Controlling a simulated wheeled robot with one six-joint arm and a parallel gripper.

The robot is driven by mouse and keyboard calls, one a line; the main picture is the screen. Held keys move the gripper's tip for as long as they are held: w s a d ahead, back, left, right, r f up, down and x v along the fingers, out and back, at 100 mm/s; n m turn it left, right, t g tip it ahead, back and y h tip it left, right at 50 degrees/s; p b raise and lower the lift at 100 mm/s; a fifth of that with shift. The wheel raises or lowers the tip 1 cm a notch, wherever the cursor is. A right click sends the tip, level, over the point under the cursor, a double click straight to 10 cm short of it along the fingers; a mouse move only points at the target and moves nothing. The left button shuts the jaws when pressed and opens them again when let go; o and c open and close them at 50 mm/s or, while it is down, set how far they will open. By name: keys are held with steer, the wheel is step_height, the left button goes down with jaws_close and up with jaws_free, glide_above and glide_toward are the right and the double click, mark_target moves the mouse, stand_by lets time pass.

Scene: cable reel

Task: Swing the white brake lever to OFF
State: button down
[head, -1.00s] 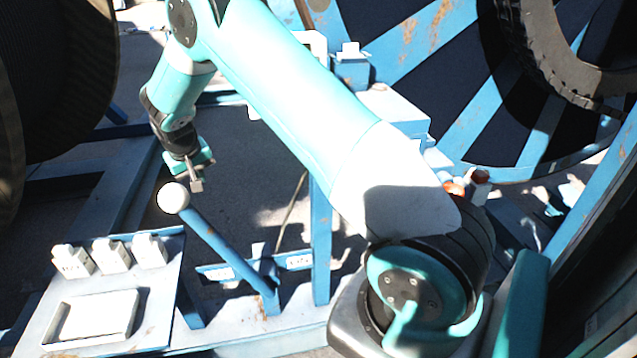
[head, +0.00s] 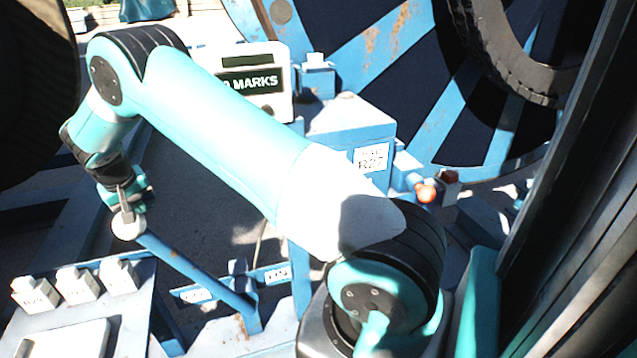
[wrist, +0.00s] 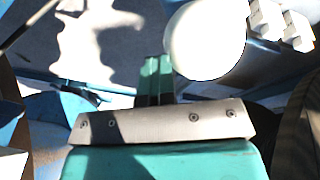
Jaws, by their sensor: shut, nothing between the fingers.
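The brake lever is a blue bar (head: 195,269) slanting up and left from its pivot, with a round white knob (head: 128,228) at its upper end. Two small white label plates, one on the left (head: 194,295) and one on the right (head: 277,275), sit by its foot; their words are too small to read. My gripper (head: 126,212) is shut and empty, its fingertips overlapping the knob's top edge in the head view. In the wrist view the shut green fingers (wrist: 157,78) are just left of the white knob (wrist: 207,40); whether they touch cannot be told.
A panel with several white blocks (head: 76,284) and a pale tray (head: 62,342) lies at lower left. A blue cabinet (head: 345,135), a white sign box (head: 255,85) and orange-red buttons (head: 426,193) stand right of the lever. Large reels fill the back.

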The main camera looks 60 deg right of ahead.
steer(key=shift+w+a, duration=0.35)
steer(key=shift+a, duration=0.15)
step_height(320, 180, up, 12)
steer(key=s+b, duration=0.1)
steer(key=s, duration=0.1)
steer(key=shift+s+a+b, duration=0.15)
steer(key=shift+s+b, duration=0.2)
steer(key=shift+b, duration=0.05)
steer(key=shift+f, duration=0.15)
steer(key=s+a+n+y+b, duration=0.1)
steer(key=s+a, duration=0.4)
steer(key=s, duration=0.8)
steer(key=s+a+n+g+y+b, duration=0.1)
steer(key=s+a+n, duration=0.5)
steer(key=s, duration=0.7)
steer(key=s+a+n+g+y+b, duration=0.1)
steer(key=s+a+n+y+b, duration=0.2)
steer(key=s, duration=1.1)
steer(key=a+y, duration=0.2)
steer(key=shift+a+f+n, duration=0.25)
steer(key=shift+a+n, duration=0.15)
